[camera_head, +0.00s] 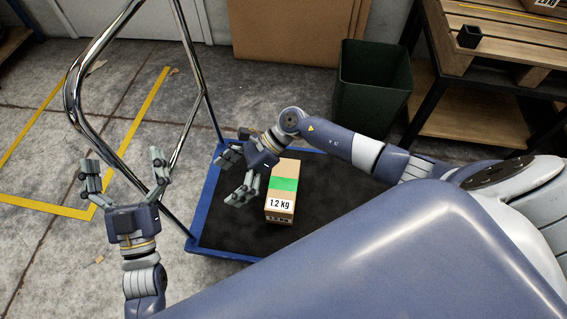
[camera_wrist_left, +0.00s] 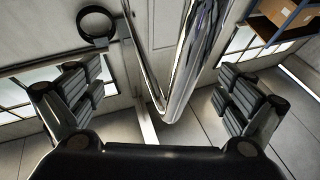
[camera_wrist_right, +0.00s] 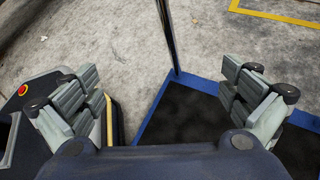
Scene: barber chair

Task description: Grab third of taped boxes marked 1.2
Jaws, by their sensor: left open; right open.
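A brown box with green tape and a "1.2 kg" label (camera_head: 281,199) stands on the dark deck of a blue-edged cart (camera_head: 250,237) in the head view. My right gripper (camera_head: 236,176) is open and empty, just left of the box and over the cart. In the right wrist view my right gripper (camera_wrist_right: 160,90) shows its fingers spread with floor and the cart's blue edge (camera_wrist_right: 210,86) between them. My left gripper (camera_head: 124,176) is open and empty, left of the cart near its chrome handle. The left wrist view shows my left gripper (camera_wrist_left: 150,95) open, with no box between its fingers.
The cart's chrome handle (camera_head: 72,95) rises at the left; it also shows in the left wrist view (camera_wrist_left: 185,70). A dark green bin (camera_head: 372,88) stands behind the cart. A wooden shelf unit (camera_head: 500,60) is at the right. Yellow floor lines (camera_head: 145,110) mark the left floor.

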